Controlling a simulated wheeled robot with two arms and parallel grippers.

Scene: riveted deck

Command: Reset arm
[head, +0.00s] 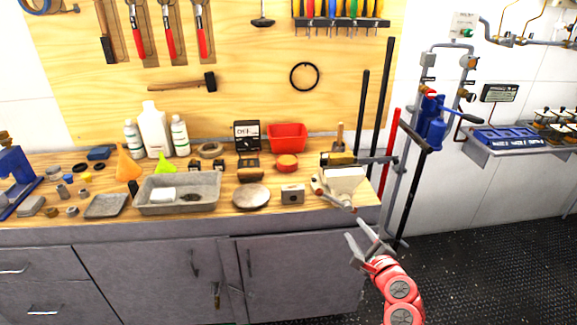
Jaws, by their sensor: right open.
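My right gripper (363,240) shows at the lower right, at the end of my red arm. Its two grey fingers are spread apart with nothing between them. It appears in front of the right end of the workbench (150,228), over the cabinet's right edge in the picture. My left gripper is not in view.
The bench top holds a grey tray (150,208), a red bin (287,137), white bottles (154,130) and a cream-coloured device (345,183) near the right corner. Tools hang on the wooden pegboard (235,60). The dark deck (480,275) at right is clear.

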